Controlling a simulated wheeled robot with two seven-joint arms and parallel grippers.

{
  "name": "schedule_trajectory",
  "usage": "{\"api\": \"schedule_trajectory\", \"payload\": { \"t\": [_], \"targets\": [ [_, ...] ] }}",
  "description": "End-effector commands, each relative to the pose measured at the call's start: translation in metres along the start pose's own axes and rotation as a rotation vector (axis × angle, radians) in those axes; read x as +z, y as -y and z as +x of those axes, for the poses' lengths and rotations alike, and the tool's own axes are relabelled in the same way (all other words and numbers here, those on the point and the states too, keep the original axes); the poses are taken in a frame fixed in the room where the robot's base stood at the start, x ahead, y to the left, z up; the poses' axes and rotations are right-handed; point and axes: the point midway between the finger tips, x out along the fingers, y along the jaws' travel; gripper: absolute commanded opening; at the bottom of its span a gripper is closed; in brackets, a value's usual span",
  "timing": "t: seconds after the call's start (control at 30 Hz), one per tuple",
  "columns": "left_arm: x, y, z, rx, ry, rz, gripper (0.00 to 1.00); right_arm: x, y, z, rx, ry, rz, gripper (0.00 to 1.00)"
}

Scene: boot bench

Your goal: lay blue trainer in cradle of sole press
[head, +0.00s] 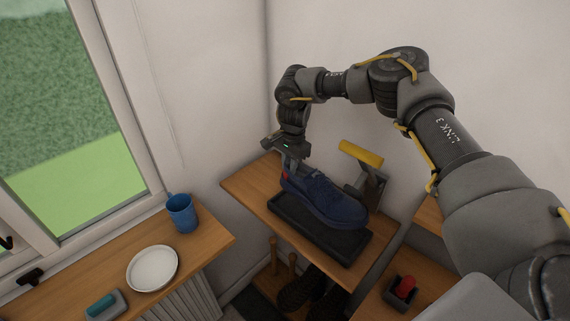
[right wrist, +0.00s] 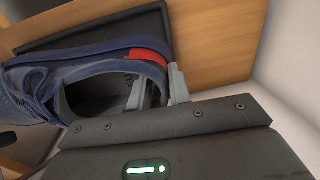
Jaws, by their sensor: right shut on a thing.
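The blue trainer (head: 325,198) is over the black cradle of the sole press (head: 309,231), toe toward the lower right. From these views I cannot tell whether its sole touches the cradle. The press has a yellow-handled lever (head: 361,153) behind the trainer. My right gripper (head: 291,164) is shut on the trainer's heel, near its red heel patch. In the right wrist view, one finger is inside the trainer's opening and one outside the heel (right wrist: 150,57). My left gripper is not in view.
A blue mug (head: 181,213), a white plate (head: 152,268) and a teal-handled brush (head: 103,305) are on the windowsill shelf at left. A red object sits in a small dark tray (head: 402,291) at lower right. Dark boots (head: 302,291) stand below the bench.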

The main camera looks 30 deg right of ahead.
Motion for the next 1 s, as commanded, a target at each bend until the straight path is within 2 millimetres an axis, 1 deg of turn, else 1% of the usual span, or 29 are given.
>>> {"api": "schedule_trajectory", "payload": {
  "t": [0.17,0.37,0.83,1.0],
  "targets": [
    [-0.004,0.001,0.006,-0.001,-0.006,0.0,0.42,0.0,0.0,0.007,0.0,0.0,-0.001,0.0],
    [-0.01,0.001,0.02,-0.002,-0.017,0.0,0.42,0.002,0.0,0.023,0.0,0.0,-0.005,0.0],
    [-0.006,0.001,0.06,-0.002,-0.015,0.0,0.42,0.007,0.001,0.072,0.0,0.001,-0.014,0.0],
    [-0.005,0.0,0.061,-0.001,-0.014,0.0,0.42,0.005,-0.002,0.081,0.0,0.002,-0.011,0.0]
  ]
}}
